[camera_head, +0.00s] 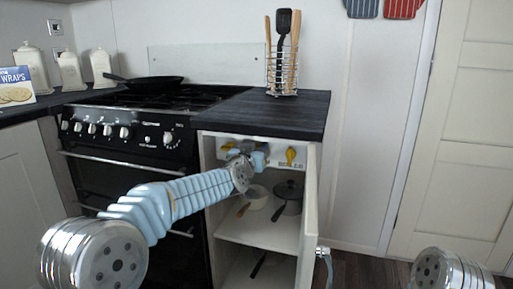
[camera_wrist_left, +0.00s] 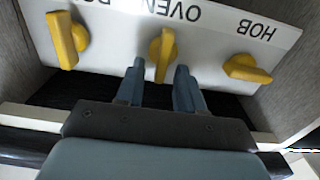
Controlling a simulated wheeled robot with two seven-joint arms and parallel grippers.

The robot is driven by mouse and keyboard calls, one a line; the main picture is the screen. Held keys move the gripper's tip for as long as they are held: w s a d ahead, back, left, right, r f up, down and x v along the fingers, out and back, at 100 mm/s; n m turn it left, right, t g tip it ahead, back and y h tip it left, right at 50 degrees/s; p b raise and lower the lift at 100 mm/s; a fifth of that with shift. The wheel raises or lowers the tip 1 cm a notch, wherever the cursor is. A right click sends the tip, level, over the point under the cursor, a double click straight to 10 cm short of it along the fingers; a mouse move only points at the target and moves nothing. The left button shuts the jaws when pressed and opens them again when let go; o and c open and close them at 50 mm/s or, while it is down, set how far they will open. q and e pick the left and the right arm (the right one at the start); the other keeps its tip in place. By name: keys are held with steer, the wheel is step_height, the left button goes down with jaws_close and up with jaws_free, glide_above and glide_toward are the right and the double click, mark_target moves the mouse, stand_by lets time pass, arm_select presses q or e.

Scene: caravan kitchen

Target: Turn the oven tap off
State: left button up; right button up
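A white panel inside the open cabinet carries three yellow taps, with lettering upside down in the left wrist view. The oven tap (camera_wrist_left: 163,52) is the middle one, under the word OVEN, its lever roughly upright in that picture. My left gripper (camera_wrist_left: 159,68) is open, its two blue-grey fingers either side of the lever's lower end; I cannot tell whether they touch it. In the head view my left gripper (camera_head: 246,158) is at the panel and hides the oven tap. My right gripper is not in view; only part of that arm shows at the lower right.
The open cabinet door (camera_head: 308,205) stands right of my left arm. Pans (camera_head: 288,190) sit on the shelf below. The black cooker (camera_head: 130,130) is left.

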arm_select(q)
steer(key=shift+c, duration=0.3)
jaws_close()
steer(key=shift+d+m, duration=0.1)
steer(key=shift+m, duration=0.2)
steer(key=shift+s+d+f+m+b, duration=0.1)
steer(key=shift+d+f+m+b, duration=0.25)
steer(key=shift+m+b, duration=1.65)
steer(key=shift+s+d+f+m+b, duration=0.15)
steer(key=shift+d+f+m, duration=0.2)
steer(key=shift+m, duration=3.45)
steer(key=shift+d+f+m+b, duration=0.35)
steer(key=shift+m+b, duration=0.75)
steer(key=shift+m, duration=1.8)
steer(key=shift+a, duration=0.1)
